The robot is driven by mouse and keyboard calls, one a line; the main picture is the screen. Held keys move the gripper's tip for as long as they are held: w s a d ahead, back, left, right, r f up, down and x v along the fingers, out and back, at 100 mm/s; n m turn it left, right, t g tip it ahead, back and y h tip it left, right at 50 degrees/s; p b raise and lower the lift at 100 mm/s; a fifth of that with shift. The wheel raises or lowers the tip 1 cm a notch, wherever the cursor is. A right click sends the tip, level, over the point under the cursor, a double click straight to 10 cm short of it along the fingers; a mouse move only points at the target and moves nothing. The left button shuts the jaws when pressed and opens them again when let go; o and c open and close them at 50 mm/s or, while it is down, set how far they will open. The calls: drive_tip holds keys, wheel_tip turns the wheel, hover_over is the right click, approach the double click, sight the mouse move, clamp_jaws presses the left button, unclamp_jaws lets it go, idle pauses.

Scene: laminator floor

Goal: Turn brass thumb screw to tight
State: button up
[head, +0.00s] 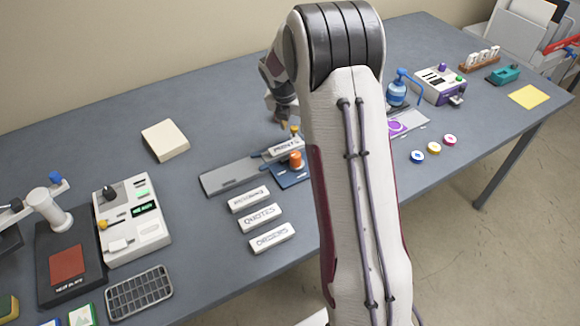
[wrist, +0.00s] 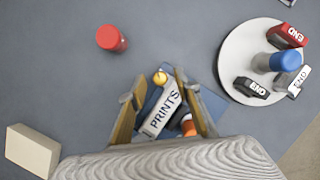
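The brass thumb screw (head: 294,129) is a small yellow-gold knob at the far end of a blue fixture (head: 291,179). In the wrist view, the thumb screw (wrist: 160,77) shows round from above, between my fingertips. A white plate lettered PRINTS (head: 285,147) lies in the fixture; it also shows in the wrist view (wrist: 161,112). My gripper (head: 283,121) points down beside the screw. In the wrist view, my gripper (wrist: 157,83) is open, with one finger on each side of the screw. Contact cannot be told. My arm hides part of the scene.
An orange knob (head: 296,160) stands on the fixture near the screw. Lettered white plates (head: 249,199) lie in front on the left. A cream block (head: 165,140) is at the left. In the wrist view, a red cylinder (wrist: 110,38) and a white disc (wrist: 235,55) with END blocks stand beyond.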

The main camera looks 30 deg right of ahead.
drive_tip(key=shift+r, duration=0.4)
drive_tip(key=v, duration=0.7)
drive_tip(key=shift+s+a+f+m+g+y, duration=0.15)
drive_tip(key=shift+s+a+f+m+g, duration=0.2)
drive_tip(key=shift+s+m, duration=1.1)
drive_tip(key=shift+s+a+f+m+g+y, duration=0.1)
drive_tip(key=shift+s+a+f+m+y, duration=0.4)
drive_tip(key=shift+m, duration=1.65)
drive_tip(key=shift+s+a+f+m+g+h, duration=0.2)
drive_tip(key=shift+s+a+m, duration=0.35)
drive_tip(key=shift+s+m, duration=1)
drive_tip(key=s+a+r+m, duration=0.4)
drive_tip(key=s+a+m, duration=0.1)
drive_tip(key=s+m, duration=0.2)
drive_tip(key=s+a+r+m+y, duration=0.1)
drive_tip(key=s+a+r+m, duration=0.3)
drive_tip(key=s+m, duration=0.3)
drive_tip(key=shift+s+a, duration=0.5)
drive_tip(key=shift+s, duration=0.15)
drive_tip(key=shift+y, duration=0.25)
